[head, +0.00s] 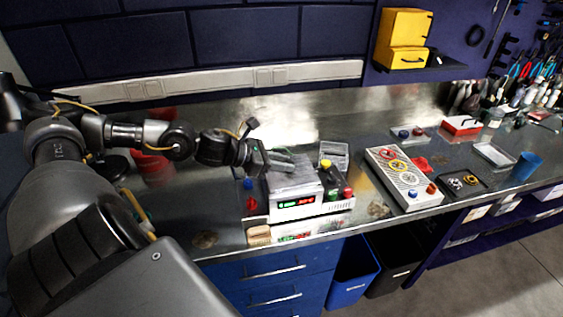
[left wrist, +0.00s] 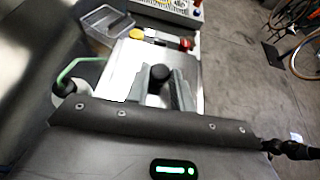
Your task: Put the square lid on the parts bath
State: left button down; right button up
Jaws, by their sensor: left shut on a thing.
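The parts bath (head: 296,204) is a white box with a red and green display near the bench's front edge. The square lid (head: 293,183) is a flat grey metal plate over the bath's top. In the left wrist view the lid (left wrist: 122,72) shows its black knob (left wrist: 158,74) between my fingers. My left gripper (head: 280,163) is above the bath and shut on the lid's knob; it also shows in the left wrist view (left wrist: 160,84). I cannot tell whether the lid rests fully on the rim. My right gripper is not in view.
A clear tray (head: 334,151) stands behind the bath, and bottles with yellow and red caps (head: 333,180) stand close to its right. A blue-capped bottle (head: 249,190) is at its left. A grey panel with coloured rings (head: 402,178) lies farther right. The bench at far left front is mostly clear.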

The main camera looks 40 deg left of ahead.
pick_arm(q)
jog(key=shift+f+b, duration=0.3)
jog(key=shift+b, duration=0.05)
jog(key=c, duration=1.1)
grip_release()
jog(key=shift+s, duration=0.1)
jog(key=shift+s+a+b, duration=0.3)
jog(key=shift+s+a, duration=0.1)
jog(key=shift+r+b+v, duration=0.1)
jog(key=shift+b+v, duration=0.6)
jog(key=shift+v, duration=1.75)
jog(key=shift+r+b+v, duration=0.15)
jog(key=shift+b+v, duration=0.55)
jog(key=shift+v, duration=1.7)
jog(key=shift+d, duration=0.2)
